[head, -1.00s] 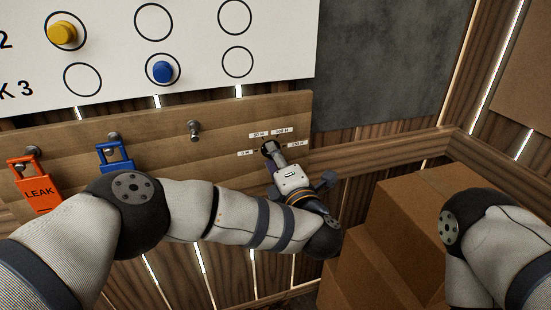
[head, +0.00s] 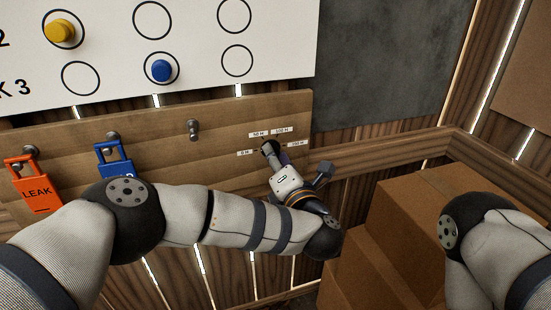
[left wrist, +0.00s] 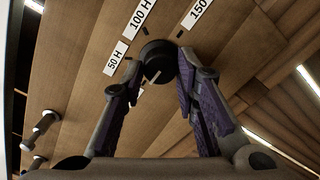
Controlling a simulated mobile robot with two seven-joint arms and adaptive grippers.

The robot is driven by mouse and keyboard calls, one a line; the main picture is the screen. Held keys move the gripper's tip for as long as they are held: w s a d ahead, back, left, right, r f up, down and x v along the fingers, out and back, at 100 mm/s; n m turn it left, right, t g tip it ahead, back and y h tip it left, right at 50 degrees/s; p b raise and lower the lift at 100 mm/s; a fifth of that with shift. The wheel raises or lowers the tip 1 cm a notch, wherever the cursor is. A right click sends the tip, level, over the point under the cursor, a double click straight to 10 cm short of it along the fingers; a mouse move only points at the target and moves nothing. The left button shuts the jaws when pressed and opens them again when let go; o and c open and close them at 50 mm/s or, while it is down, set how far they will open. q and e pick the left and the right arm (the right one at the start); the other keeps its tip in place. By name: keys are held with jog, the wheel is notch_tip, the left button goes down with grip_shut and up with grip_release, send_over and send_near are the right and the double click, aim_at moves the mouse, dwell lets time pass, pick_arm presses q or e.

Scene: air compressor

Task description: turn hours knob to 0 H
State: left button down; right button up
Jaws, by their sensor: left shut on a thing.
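The hours knob (left wrist: 157,52) is a round black knob on the wooden board, and in the left wrist view it sits between my fingertips. My left gripper (head: 270,151) is shut on it, one finger on each side; it also fills the left wrist view (left wrist: 161,68). In the head view the fingers mostly hide the knob. Around it are the labels 0 H (head: 245,153), 50 H (head: 259,134), 100 H (head: 282,130) and 150 H (head: 297,143). I cannot tell which label the knob points to. My right gripper is out of view.
On the board's left, an orange LEAK padlock (head: 37,192) and a blue padlock (head: 115,163) hang from pegs, with a bare peg (head: 193,129) beside them. A white panel (head: 200,70) with yellow and blue knobs is above. Cardboard boxes (head: 400,215) stand at the right.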

pick_arm(q)
jog(key=shift+f, duration=0.1)
jog(key=c, duration=1.2)
grip_release()
jog(key=shift+c, duration=0.2)
jog(key=shift+s, duration=0.1)
jog(key=v, duration=0.7)
jog(key=shift+s, duration=0.2)
jog(key=shift+d, duration=0.15)
